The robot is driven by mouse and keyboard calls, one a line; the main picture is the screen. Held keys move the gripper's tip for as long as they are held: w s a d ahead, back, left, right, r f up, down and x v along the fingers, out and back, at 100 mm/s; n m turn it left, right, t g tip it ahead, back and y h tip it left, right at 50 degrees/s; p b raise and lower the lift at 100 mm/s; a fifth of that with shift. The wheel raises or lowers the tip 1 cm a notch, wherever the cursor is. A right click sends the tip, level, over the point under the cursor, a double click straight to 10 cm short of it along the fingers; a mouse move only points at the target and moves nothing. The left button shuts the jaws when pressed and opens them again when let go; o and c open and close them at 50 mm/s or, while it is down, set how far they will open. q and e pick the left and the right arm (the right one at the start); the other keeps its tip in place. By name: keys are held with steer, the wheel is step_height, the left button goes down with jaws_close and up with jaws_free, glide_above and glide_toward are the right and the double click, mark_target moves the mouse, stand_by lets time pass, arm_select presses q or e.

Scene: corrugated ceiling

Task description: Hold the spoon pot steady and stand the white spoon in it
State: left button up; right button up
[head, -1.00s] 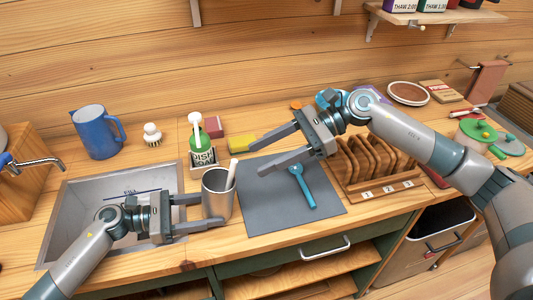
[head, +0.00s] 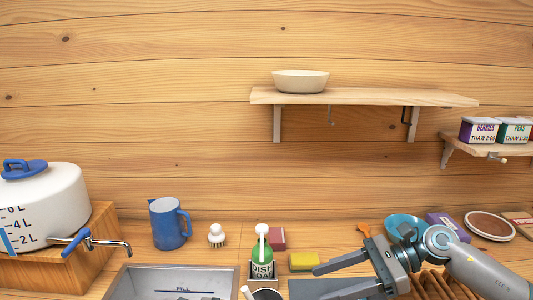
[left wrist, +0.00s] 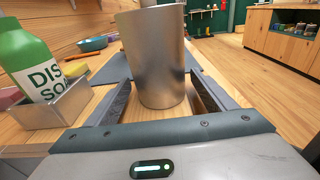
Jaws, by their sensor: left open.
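The spoon pot (left wrist: 155,60) is a grey metal cylinder, upright in the left wrist view. My left gripper (left wrist: 160,88) is open, with one finger on each side of the pot; I cannot tell whether either finger touches it. In the head view only the pot's rim (head: 268,294) shows at the bottom edge. A white handle (head: 246,292), likely the white spoon's, sticks up at the rim's left; its lower part is out of frame. My right gripper (head: 325,282) is open and empty, right of the pot, over the grey mat (head: 307,289).
The green dish soap bottle (head: 262,262) stands in a caddy close behind the pot, and also shows in the left wrist view (left wrist: 30,65). A yellow sponge (head: 304,261) lies near the right gripper. The sink (head: 165,282) is at left, the toast rack (head: 440,286) at right.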

arm_select(q)
steer(key=a+r, duration=0.1)
steer(key=a, duration=1)
steer(key=shift+a, duration=0.25)
steer(key=shift+r, duration=0.15)
